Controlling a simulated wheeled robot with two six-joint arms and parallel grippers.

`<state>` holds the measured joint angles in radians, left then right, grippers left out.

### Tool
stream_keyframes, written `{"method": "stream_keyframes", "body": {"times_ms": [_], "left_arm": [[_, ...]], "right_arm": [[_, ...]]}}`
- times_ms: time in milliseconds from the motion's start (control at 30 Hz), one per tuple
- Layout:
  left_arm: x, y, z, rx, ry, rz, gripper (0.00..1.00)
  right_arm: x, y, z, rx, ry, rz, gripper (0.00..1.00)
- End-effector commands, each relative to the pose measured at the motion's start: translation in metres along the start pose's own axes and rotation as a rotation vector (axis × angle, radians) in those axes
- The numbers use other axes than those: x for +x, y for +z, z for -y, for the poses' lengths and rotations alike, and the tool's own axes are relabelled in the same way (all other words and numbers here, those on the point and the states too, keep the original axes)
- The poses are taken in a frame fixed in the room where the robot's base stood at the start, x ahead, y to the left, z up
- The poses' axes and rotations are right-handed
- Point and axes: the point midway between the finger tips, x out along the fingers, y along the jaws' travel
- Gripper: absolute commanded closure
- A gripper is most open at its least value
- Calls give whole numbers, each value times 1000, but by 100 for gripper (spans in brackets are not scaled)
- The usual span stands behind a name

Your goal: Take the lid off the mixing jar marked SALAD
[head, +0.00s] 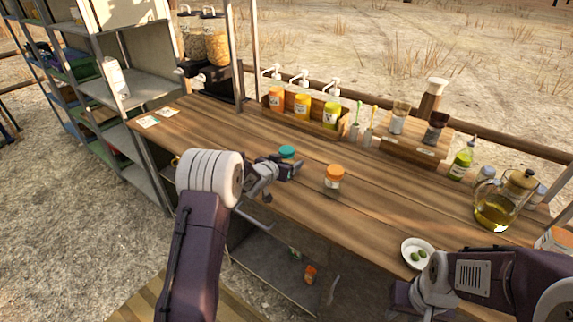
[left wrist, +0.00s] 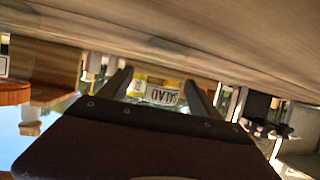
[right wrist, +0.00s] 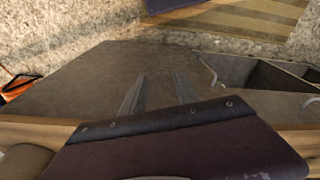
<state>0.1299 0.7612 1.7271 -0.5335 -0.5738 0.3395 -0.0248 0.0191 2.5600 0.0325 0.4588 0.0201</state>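The SALAD jar (left wrist: 162,96) shows upside down in the left wrist view, its label between my left gripper's two fingers. In the head view a jar with a teal lid (head: 287,153) stands on the wooden counter at my left gripper (head: 283,171), which partly hides its body. The left fingers are apart, and I cannot tell whether they touch the jar. My right gripper (right wrist: 157,92) is open and empty. It is low at the front right of the counter, partly hidden in the head view.
An orange-lidded jar (head: 334,178) stands just right of the left gripper on the counter (head: 220,130). A white bowl (head: 417,252) with green pieces is near my right arm. An oil jug (head: 495,210) stands farther right. Pump bottles (head: 302,105) line the back.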

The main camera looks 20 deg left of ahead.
Motion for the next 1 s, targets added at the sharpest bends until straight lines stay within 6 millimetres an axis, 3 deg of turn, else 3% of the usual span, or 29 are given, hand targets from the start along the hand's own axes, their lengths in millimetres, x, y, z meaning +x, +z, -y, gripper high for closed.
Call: {"method": "stream_keyframes", "body": {"times_ms": [33,233,533,767,1000], "left_arm": [[0,0,0,0,0,0,42],[0,0,0,0,0,0,98],[-2,-5,0,0,0,-2,98],[-16,-39,0,2,0,-4,98],[-55,-54,-42,2,4,-4,98]], "right_arm": [[0,0,0,0,0,0,64],[0,0,0,0,0,0,64],[-2,0,0,0,0,0,64],[-13,-1,0,0,0,0,64],[-4,0,0,0,0,0,64]]}}
